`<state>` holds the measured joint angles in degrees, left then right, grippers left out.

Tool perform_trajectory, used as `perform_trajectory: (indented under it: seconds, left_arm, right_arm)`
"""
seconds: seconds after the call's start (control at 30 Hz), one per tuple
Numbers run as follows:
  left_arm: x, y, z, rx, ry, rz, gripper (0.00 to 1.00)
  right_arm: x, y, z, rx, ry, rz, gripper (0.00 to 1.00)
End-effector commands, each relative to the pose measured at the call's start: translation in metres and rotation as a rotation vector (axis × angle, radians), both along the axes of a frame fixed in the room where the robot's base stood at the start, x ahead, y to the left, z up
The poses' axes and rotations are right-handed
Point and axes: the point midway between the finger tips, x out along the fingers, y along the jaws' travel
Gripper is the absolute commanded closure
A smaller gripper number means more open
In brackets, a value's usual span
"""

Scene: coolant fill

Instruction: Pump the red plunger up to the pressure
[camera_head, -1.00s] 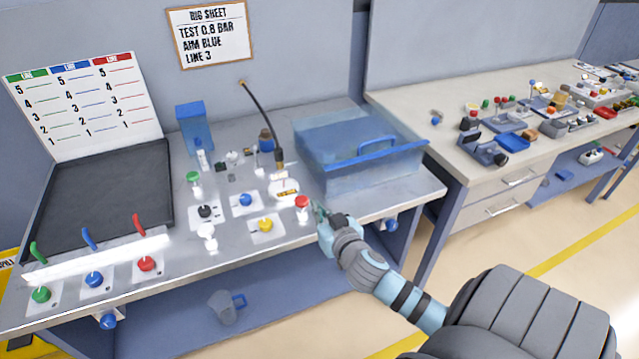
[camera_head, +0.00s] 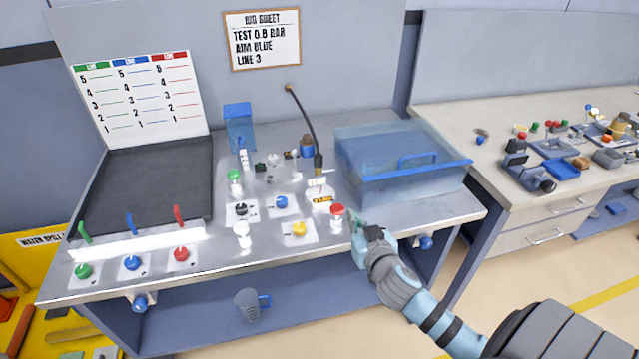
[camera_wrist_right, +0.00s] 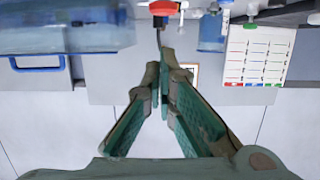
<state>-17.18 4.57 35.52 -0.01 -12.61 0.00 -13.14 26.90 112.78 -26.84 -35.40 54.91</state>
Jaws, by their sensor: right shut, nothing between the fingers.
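The red plunger (camera_head: 337,210) stands at the right front of the steel bench top, a red cap on a pale body. It also shows at the top of the right wrist view (camera_wrist_right: 163,8), just beyond my fingertips. My right gripper (camera_head: 354,216) is just right of the plunger. Its green fingers meet at the tips in the wrist view (camera_wrist_right: 165,70), shut and empty. I cannot tell whether they touch the plunger. A small gauge-like part with a yellow label (camera_head: 322,199) sits behind the plunger; its reading is too small to tell. My left gripper is out of view.
A translucent blue bin (camera_head: 400,190) stands behind and right of my gripper. Yellow (camera_head: 298,229), blue (camera_head: 282,202) and green (camera_head: 234,175) knobs lie left of the plunger. The wall sheet (camera_head: 262,40) reads "TEST 0.8 BAR, AIM BLUE, LINE 3". A black hose (camera_head: 305,125) hangs behind.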

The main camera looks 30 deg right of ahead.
Motion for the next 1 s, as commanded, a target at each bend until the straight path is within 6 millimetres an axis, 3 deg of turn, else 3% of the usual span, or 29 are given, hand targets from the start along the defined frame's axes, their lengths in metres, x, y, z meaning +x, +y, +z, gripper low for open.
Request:
perform_trajectory:
  seconds: [0.43,0.63,1.0]
  left_arm:
    - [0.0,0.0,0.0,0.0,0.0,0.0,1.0]
    - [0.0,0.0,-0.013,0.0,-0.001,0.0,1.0]
    - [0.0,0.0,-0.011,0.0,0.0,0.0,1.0]
  right_arm:
    - [0.0,0.0,0.0,0.0,0.0,0.0,1.0]
    - [-0.004,-0.006,0.026,-0.001,0.0,-0.011,1.0]
    - [0.001,-0.01,0.026,0.002,0.001,-0.018,1.0]
